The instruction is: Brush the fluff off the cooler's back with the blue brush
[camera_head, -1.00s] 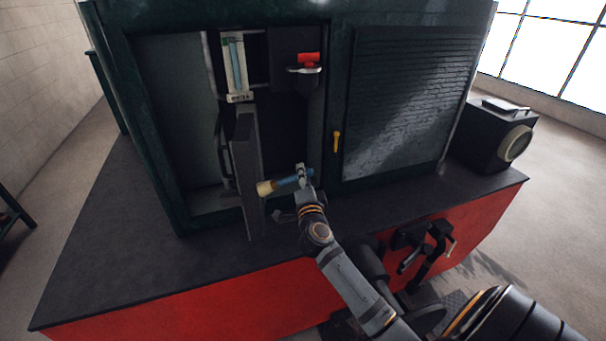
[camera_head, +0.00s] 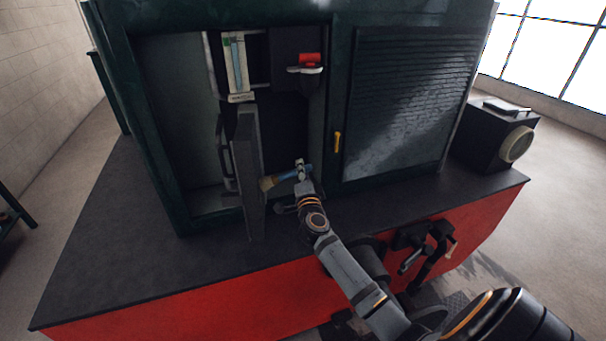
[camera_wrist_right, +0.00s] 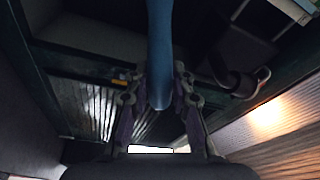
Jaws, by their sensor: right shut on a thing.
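The blue brush (camera_head: 289,176) has a blue handle and pale tan bristles. My right gripper (camera_head: 303,170) is shut on its handle, which also shows in the right wrist view (camera_wrist_right: 160,45). The brush lies nearly level, bristles pointing left. A tall grey panel (camera_head: 247,175), which looks like the cooler, stands edge-on in the open cabinet. The bristle tip is at the panel's right edge; I cannot tell whether it touches. The panel's back and any fluff cannot be made out. My left gripper is not in view.
The dark green cabinet's left bay is open. Inside are a pale gauge-like unit (camera_head: 238,68) and a red-topped part (camera_head: 309,60). A louvred panel (camera_head: 410,105) with a yellow handle (camera_head: 337,142) closes the right side. A black box lamp (camera_head: 490,137) stands at right. The dark deck (camera_head: 120,235) is clear at left.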

